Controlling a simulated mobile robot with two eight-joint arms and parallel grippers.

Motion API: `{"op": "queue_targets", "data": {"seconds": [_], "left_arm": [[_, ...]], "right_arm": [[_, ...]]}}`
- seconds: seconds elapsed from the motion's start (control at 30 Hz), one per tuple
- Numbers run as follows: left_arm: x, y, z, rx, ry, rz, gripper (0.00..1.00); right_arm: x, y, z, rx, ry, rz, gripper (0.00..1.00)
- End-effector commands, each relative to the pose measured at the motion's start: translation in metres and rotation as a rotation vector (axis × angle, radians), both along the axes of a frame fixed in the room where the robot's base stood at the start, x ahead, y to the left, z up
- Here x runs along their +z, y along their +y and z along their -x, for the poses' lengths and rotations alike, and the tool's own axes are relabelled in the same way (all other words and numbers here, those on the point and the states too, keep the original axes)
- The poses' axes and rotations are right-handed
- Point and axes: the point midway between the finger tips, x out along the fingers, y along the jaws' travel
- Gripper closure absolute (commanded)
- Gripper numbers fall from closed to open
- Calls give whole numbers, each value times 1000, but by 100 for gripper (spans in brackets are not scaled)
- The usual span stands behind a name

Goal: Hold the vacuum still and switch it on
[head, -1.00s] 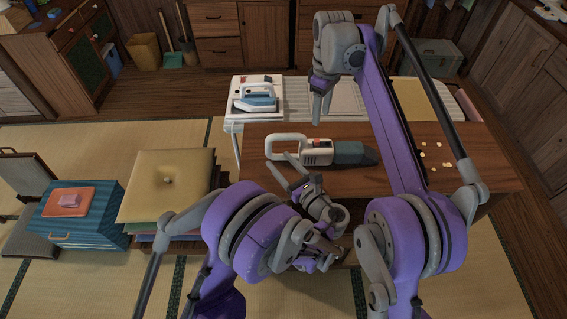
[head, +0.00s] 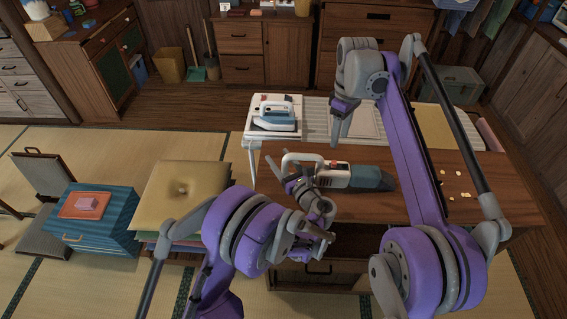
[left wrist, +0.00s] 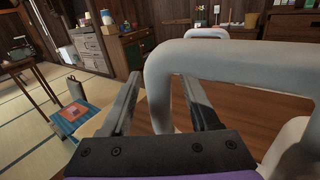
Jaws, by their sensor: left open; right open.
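A hand vacuum (head: 348,176) lies on the wooden table (head: 480,200), its white loop handle to the left and its dark nozzle to the right. My left gripper (head: 290,172) is open at the vacuum's handle end. In the left wrist view the white handle (left wrist: 235,48) fills the right side, and the open left fingers (left wrist: 165,95) point toward it, with the right finger close to or under the loop. I cannot tell whether they touch. My right gripper (head: 338,122) is open and points down above the table, behind the vacuum.
A white iron (head: 276,112) stands on a white board at the table's back left. A yellow cushion (head: 180,192) and a blue striped box (head: 100,222) are on the left. Small pale bits (head: 456,184) lie at the table's right.

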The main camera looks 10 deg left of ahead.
Motion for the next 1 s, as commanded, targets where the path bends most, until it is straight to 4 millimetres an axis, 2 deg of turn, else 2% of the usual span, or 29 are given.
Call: {"op": "queue_targets", "data": {"seconds": [0.17, 0.5, 0.53, 1.0], "left_arm": [[0, 0, 0, 0, 0, 0, 38], [0, 0, 0, 0, -1, 1, 97], [0, 0, 0, 0, -1, 1, 100], [0, 0, 0, 0, -1, 1, 100]], "right_arm": [[0, 0, 0, 0, 0, 0, 50], [0, 0, 0, 0, 0, 0, 50], [0, 0, 0, 0, 0, 0, 50], [0, 0, 0, 0, 0, 0, 50]]}}
